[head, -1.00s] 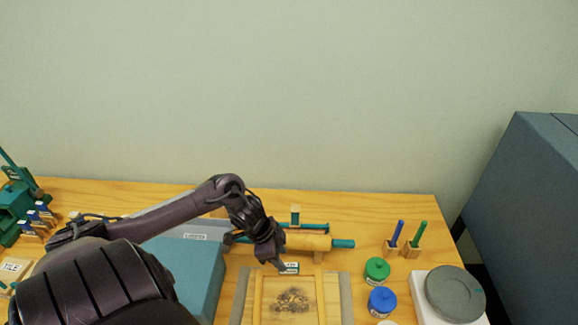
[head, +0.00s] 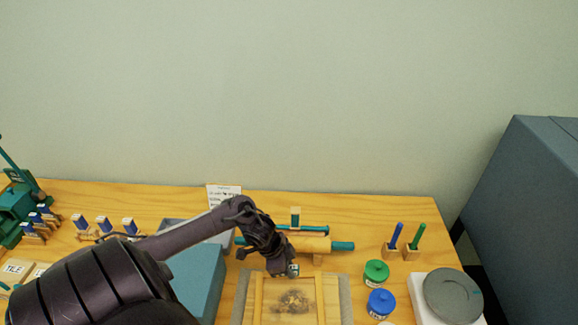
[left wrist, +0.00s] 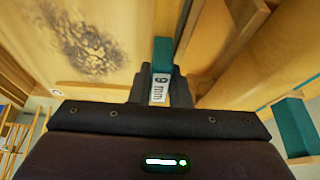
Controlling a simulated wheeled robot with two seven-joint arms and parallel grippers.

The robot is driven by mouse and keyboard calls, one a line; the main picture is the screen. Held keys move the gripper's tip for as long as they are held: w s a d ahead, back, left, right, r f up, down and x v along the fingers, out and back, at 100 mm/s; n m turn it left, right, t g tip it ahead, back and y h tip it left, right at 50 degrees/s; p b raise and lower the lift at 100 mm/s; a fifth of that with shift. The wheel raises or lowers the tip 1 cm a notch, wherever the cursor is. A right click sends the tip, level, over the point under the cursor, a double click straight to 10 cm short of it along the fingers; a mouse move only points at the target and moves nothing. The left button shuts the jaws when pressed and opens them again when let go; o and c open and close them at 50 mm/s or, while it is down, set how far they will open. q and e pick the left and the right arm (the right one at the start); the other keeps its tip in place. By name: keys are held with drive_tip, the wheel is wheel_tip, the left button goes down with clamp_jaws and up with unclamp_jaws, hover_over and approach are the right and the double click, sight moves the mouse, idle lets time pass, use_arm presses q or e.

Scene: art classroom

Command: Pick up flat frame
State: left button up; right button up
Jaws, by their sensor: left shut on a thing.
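The flat wooden frame (head: 303,278) lies on the table at the bottom middle of the head view, with a dark speckled patch (head: 292,301) inside it. My left gripper (head: 281,272) is at the frame's far edge. In the left wrist view the gripper (left wrist: 159,90) is shut on a small teal tab (left wrist: 162,55) with a white "9 mm" label, at the frame's edge. The fingers partly hide the tab, so its join to the frame is not clear. The frame's near edge is cut off. My right gripper is not in view.
Grey strips (head: 345,300) flank the frame. A wood-and-teal roller (head: 305,244) lies just behind it. A green-lidded jar (head: 376,272), a blue-lidded jar (head: 381,302) and a grey disc (head: 452,295) stand to the right. A blue box (head: 197,280) is to the left.

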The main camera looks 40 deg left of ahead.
use_arm(q)
clamp_jaws()
drive_tip(key=shift+r, duration=0.55)
wheel_tip(320, 180, up, 19)
drive_tip(key=b, duration=0.2)
drive_tip(key=d+r+n+t+y+b, duration=0.1)
drive_tip(key=d+n+b, duration=0.2)
drive_tip(key=d, duration=1.4)
drive_tip(key=shift+w+r+b, duration=0.2)
drive_tip(key=shift+w+b, duration=0.05)
drive_tip(key=shift+b, duration=0.85)
